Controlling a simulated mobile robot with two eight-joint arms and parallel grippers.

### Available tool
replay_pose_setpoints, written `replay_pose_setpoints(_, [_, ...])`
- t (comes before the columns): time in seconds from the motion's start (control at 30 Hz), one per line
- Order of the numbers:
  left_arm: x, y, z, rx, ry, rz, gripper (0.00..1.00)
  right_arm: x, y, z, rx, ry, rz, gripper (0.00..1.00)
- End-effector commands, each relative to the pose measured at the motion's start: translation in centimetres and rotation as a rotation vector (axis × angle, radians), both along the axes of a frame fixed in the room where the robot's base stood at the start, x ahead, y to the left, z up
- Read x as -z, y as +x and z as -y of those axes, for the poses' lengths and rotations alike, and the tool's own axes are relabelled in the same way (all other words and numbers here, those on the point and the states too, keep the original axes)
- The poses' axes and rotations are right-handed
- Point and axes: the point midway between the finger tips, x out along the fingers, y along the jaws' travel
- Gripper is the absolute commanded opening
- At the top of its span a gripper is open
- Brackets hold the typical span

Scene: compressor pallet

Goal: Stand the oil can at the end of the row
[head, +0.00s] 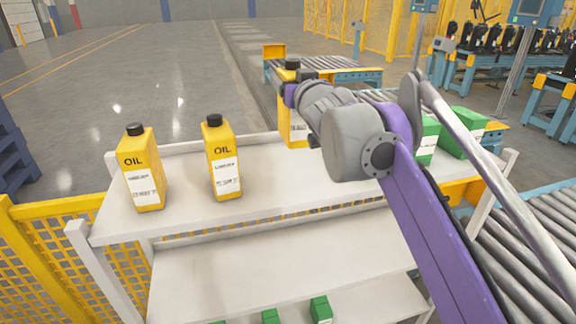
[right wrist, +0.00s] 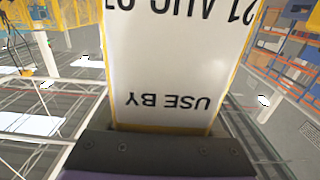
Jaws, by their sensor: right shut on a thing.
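One yellow oil can (head: 134,175) with a black cap stands upright at the left of the white shelf's top board (head: 255,200). A second yellow oil can (head: 222,165) stands upright to its right. My right gripper (head: 292,90) is shut on a third oil can (head: 297,130), which looks upright near the board's back edge, right of the other two. My wrist and arm hide part of it, and I cannot tell whether its base touches the board. The right wrist view shows its white label (right wrist: 175,65) close up, with upside-down print. My left gripper is out of view.
Green boxes (head: 467,133) stand at the right of the top board, partly behind my arm. More green boxes (head: 320,309) are on a lower board. A yellow mesh fence (head: 50,250) is at left, and a roller conveyor (head: 535,235) at right.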

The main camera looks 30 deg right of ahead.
Motion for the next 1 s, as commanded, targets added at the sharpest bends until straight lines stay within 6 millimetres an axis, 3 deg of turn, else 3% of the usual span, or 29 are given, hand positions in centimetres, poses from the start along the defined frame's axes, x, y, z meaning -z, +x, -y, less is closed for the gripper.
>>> replay_pose_setpoints(0.13, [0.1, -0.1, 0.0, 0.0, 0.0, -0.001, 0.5, 0.6, 0.0, 0.0, -0.001, 0.0, 0.001, 0.0])
replay_pose_setpoints(0.4, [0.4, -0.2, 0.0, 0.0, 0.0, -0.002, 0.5, 4.9, -0.1, -0.1, -0.001, 0.0, 0.001, 0.0])
replay_pose_setpoints(0.57, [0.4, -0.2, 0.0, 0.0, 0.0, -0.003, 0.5, 6.1, 0.0, 0.0, -0.001, 0.0, 0.002, 0.0])
replay_pose_setpoints(0.8, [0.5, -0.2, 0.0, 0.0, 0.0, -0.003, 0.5, 9.3, -0.1, 0.0, -0.001, 0.0, 0.002, 0.0])
replay_pose_setpoints(1.0, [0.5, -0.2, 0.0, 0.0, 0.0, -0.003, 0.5, 10.0, -0.1, 0.0, -0.001, 0.0, 0.002, 0.0])
